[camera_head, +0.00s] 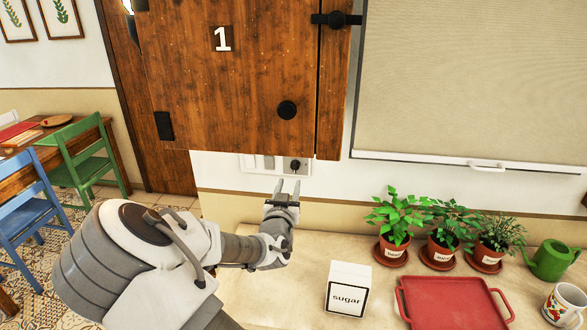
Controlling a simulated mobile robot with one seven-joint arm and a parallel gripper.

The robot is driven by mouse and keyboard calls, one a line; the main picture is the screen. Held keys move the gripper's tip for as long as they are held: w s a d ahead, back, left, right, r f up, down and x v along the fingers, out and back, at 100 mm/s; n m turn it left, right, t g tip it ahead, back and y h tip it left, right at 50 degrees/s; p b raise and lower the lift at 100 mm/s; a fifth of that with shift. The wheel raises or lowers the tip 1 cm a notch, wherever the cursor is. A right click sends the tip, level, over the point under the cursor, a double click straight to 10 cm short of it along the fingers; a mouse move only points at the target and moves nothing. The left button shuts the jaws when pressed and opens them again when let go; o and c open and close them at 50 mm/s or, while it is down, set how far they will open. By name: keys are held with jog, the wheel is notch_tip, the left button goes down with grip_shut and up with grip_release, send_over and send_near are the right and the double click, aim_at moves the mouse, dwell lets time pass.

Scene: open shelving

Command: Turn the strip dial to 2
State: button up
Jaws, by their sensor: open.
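A pale strip (258,163) is fixed to the wall just under the wooden cabinet, and its upper part is hidden behind the cabinet's lower edge. A small dark round dial (295,165) sits near the strip's right end. Any numbers around the dial are too small to read, so its setting cannot be told. My gripper (287,187) is open and empty. Its two fingers point up toward the wall, just below the dial in the picture. I cannot tell whether they touch the strip.
The wooden cabinet (220,90), marked 1, hangs over the strip. A white sugar box (348,289), a red tray (452,300), potted plants (397,220), a green watering can (551,260) and a mug (563,305) stand on the counter to the right.

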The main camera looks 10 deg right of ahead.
aim_at(294, 167)
jog(key=p+x, duration=0.1)
jog(key=x, duration=0.8)
jog(key=shift+f, duration=0.1)
grip_shut()
